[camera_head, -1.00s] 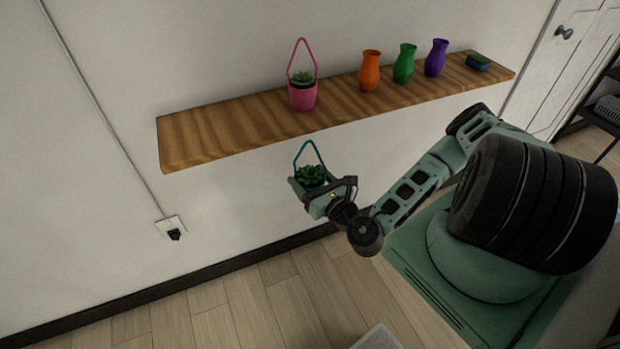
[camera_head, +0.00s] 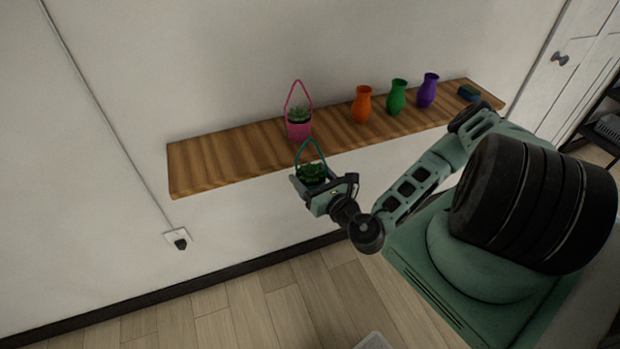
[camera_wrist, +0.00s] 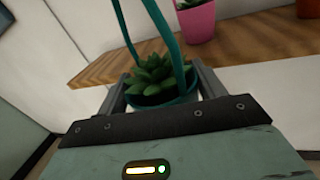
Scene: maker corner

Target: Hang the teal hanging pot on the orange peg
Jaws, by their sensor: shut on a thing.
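The teal hanging pot (camera_wrist: 165,99) holds a green succulent and has a tall teal loop handle. My gripper (camera_head: 312,184) is shut on the pot, one finger on each side of it in the wrist view. The pot also shows in the head view by its teal handle (camera_head: 322,148), upright in front of the shelf's front edge. My gripper hides most of the pot's body there. No orange peg shows in either view.
A wooden shelf (camera_head: 225,160) runs along the wall. On it stand a pink hanging pot (camera_head: 298,130), an orange vase (camera_head: 361,106), a green vase (camera_head: 396,98), a purple vase (camera_head: 427,92) and a small blue-green block (camera_head: 468,92). The shelf's left part is bare.

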